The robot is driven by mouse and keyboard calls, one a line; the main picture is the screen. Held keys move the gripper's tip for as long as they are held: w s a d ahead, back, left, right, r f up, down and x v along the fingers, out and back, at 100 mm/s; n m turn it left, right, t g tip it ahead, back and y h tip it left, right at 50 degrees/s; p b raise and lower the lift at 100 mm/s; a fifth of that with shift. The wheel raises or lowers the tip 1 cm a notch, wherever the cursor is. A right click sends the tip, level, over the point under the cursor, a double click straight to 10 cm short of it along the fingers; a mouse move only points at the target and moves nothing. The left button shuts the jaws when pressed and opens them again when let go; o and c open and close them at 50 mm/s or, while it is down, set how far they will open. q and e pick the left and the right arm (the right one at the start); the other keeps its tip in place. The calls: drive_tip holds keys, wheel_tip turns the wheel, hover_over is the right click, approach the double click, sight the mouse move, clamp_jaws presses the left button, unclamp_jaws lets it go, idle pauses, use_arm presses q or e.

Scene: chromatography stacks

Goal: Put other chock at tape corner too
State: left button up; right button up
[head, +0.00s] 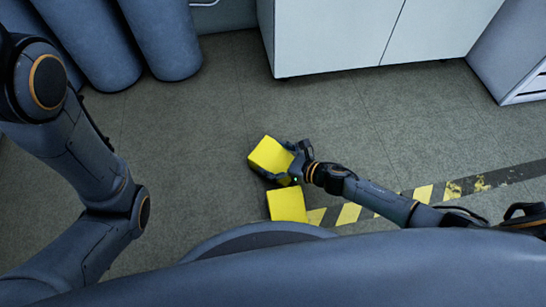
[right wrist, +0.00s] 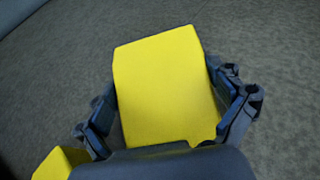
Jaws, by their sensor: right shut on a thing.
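A yellow chock (head: 269,156) is held by my right gripper (head: 284,163), whose fingers sit on both sides of it. It fills the middle of the right wrist view (right wrist: 168,88) between the two fingers (right wrist: 168,110). A second yellow chock (head: 287,204) rests on the floor at the left end of the black-and-yellow tape (head: 349,213), just below the held one in the head view. A corner of it shows at the lower left of the right wrist view (right wrist: 58,163). Whether the held chock touches the floor is unclear. My left arm shows at the left, its gripper out of view.
A white cabinet (head: 340,35) stands at the back, with blue-grey cylinders (head: 165,45) at the back left. A drawer unit (head: 515,60) is at the far right. The grey floor (head: 190,120) left of the chocks is clear.

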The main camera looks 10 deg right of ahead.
drive_tip(key=o, duration=1.1)
